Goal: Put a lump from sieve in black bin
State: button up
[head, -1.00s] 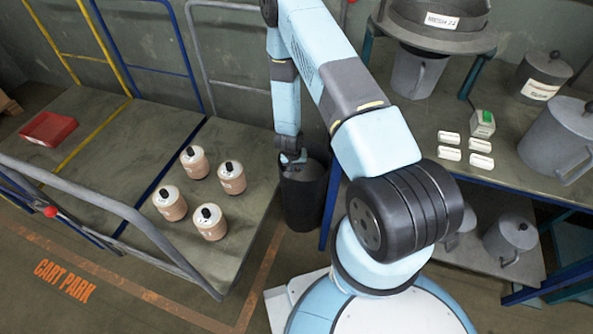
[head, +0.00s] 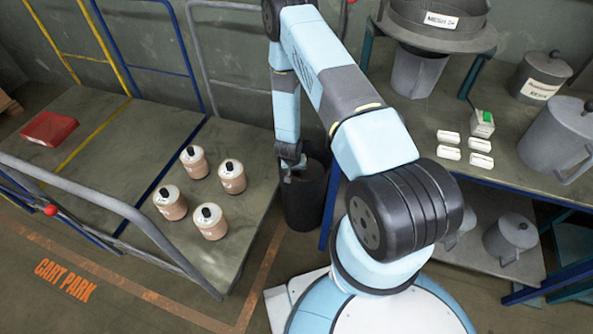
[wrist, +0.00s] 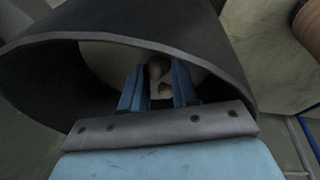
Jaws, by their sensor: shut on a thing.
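The black bin (head: 304,205) stands on the floor between the cart and the bench in the head view. My gripper (head: 292,170) points down at its mouth. In the wrist view the bin's dark rim (wrist: 215,45) curves around my gripper (wrist: 157,88), whose blue fingers are inside the opening. The fingers are shut on a small brownish lump (wrist: 158,68), partly hidden between them. A pale surface lies behind it. The sieve (head: 432,22), a dark round pan with a mesh label, sits at the top of the head view; its inside is cut off.
A cart (head: 120,150) at left carries several capped pinkish jars (head: 210,222) and a red item (head: 48,130). The bench (head: 500,170) at right holds a grey lidded pot (head: 543,78), a large jug (head: 560,140), small white blocks (head: 450,137) and a green-topped box (head: 482,123).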

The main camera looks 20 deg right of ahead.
jog(key=shift+s+f, duration=0.2)
jog(key=shift+f, duration=0.1)
jog(key=o, duration=1)
